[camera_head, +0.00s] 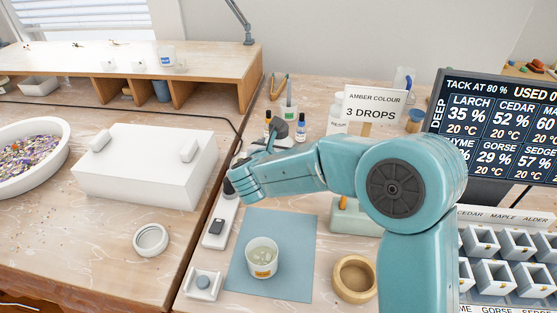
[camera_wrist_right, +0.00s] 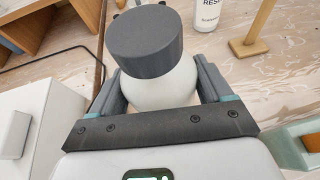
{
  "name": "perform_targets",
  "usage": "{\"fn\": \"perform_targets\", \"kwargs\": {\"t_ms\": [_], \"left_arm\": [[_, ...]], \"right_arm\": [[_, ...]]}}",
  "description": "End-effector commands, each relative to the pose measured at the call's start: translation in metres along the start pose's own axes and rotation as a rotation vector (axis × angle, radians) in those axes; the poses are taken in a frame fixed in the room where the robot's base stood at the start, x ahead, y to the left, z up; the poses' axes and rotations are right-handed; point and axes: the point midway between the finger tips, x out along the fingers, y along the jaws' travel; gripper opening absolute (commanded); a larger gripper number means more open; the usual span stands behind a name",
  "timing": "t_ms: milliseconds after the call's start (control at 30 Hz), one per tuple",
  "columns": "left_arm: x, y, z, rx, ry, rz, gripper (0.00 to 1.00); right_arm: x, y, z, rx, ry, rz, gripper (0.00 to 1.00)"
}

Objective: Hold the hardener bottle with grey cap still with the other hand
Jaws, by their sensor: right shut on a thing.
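The hardener bottle, with a white body (camera_wrist_right: 168,88) and a wide grey cap (camera_wrist_right: 145,42), stands between the two dark fingers of my right gripper (camera_wrist_right: 163,92) in the right wrist view. The fingers are shut on the white body just below the cap. In the head view my right gripper (camera_head: 266,150) is past the end of my teal arm. A grey cap (camera_head: 280,128) shows just beyond it, and the bottle's body is mostly hidden there. My left gripper is in neither view.
Small dropper bottles (camera_head: 301,128) stand behind the gripper.

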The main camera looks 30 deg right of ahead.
Motion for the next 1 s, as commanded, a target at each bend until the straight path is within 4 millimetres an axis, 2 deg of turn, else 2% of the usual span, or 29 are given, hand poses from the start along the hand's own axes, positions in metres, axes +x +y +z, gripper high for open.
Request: {"fn": "perform_targets", "kwargs": {"t_ms": [100, 233, 733, 767, 800, 1000], "left_arm": [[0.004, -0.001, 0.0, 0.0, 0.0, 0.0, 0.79], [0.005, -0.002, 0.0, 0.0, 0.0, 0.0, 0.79], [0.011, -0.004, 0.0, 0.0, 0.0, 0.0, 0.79], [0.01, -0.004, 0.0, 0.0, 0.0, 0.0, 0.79], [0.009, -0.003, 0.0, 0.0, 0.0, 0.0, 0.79], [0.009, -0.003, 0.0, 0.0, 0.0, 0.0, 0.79]], "right_arm": [[0.008, 0.0, -0.019, -0.004, 0.002, -0.001, 0.0], [0.014, 0.0, -0.034, -0.003, 0.001, -0.001, 0.0], [0.017, 0.0, -0.041, 0.0, -0.001, 0.0, 0.0], [0.016, 0.0, -0.041, -0.001, 0.001, 0.0, 0.85], [0.016, 0.0, -0.04, -0.001, 0.002, 0.0, 0.98], [0.016, 0.0, -0.04, -0.001, 0.002, 0.0, 1.0]]}}
